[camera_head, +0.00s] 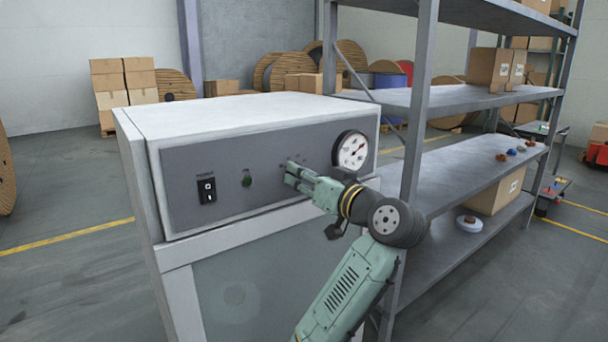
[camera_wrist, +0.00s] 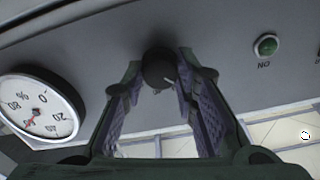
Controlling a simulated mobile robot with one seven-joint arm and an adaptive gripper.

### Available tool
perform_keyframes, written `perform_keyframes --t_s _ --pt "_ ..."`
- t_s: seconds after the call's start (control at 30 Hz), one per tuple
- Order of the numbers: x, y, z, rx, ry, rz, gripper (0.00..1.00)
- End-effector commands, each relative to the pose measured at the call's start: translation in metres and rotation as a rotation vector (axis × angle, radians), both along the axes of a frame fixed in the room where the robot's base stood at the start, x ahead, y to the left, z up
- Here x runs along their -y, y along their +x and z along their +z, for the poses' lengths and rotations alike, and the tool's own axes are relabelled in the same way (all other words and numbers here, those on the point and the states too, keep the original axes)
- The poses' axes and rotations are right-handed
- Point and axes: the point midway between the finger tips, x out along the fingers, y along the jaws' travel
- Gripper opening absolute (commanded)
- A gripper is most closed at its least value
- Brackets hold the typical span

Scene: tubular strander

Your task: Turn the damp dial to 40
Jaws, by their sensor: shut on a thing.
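The damp dial, a small dark round knob (camera_wrist: 158,68) with a pale mark on its lower right, stands on the grey control panel (camera_head: 225,145). In the wrist view it sits between the two finger pads. My gripper (camera_head: 290,174) is shut on the knob, reaching the panel from the right. In the head view my fingers hide the knob and most of the scale print around it. I cannot read the dial's setting.
A round white gauge (camera_head: 351,151) with a red needle is right of my gripper; the wrist view shows it at left (camera_wrist: 40,106). A green button (camera_head: 247,180) and a black power switch (camera_head: 207,190) lie left. A metal shelf (camera_head: 455,170) stands close on the right.

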Motion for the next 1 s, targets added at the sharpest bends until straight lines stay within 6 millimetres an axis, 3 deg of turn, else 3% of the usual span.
perform_keyframes --t_s 1.0 --pt "0.0000 -0.0003 0.0030 -0.546 0.751 0.000 0.00"
